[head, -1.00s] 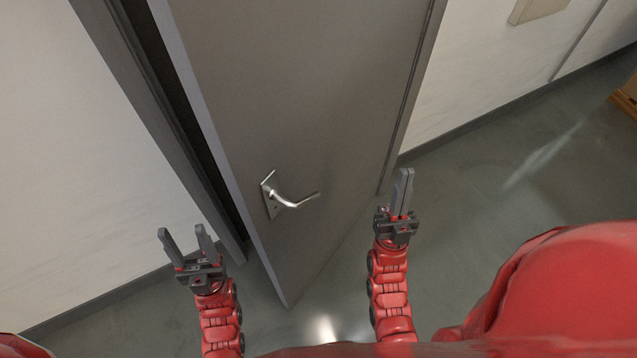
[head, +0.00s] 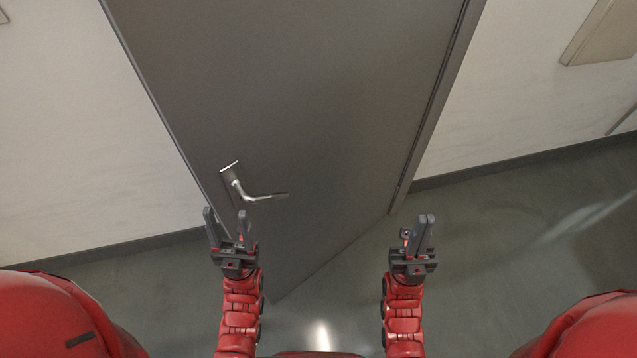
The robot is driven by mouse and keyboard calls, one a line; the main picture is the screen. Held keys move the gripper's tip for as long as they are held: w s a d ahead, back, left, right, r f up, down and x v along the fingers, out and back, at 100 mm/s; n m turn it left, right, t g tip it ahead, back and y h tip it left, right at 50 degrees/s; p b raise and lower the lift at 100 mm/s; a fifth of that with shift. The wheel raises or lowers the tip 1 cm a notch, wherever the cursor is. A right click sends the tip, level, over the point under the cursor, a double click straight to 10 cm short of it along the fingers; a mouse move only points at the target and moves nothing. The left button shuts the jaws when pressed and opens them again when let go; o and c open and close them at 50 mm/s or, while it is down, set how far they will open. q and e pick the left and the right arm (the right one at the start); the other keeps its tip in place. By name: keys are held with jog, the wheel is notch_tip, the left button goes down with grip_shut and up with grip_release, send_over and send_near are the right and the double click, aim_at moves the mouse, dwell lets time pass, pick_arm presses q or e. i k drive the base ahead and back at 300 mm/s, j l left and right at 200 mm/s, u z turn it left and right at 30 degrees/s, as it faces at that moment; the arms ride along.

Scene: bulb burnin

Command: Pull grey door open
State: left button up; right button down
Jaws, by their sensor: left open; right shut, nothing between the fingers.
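The grey door (head: 310,110) fills the middle of the head view and stands swung out from the wall, ajar. Its silver lever handle (head: 252,196) is near the door's left edge. My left gripper (head: 228,217) is open and empty, just below and left of the handle in the picture; I see no contact with it. My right gripper (head: 417,226) is shut and empty, to the right of the door's lower part, in front of the floor. The door's left edge hides the opening behind it.
The grey door frame (head: 436,108) runs along the hinge side at the right. White wall (head: 80,140) shows on the left and on the right. A beige panel (head: 598,35) hangs on the right wall. The grey floor (head: 480,250) at the right is clear.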

aim_at(324, 104)
jog(key=i+l, duration=0.1)
jog(key=l, duration=0.55)
jog(key=i+l+u, duration=0.1)
jog(key=l, duration=0.6)
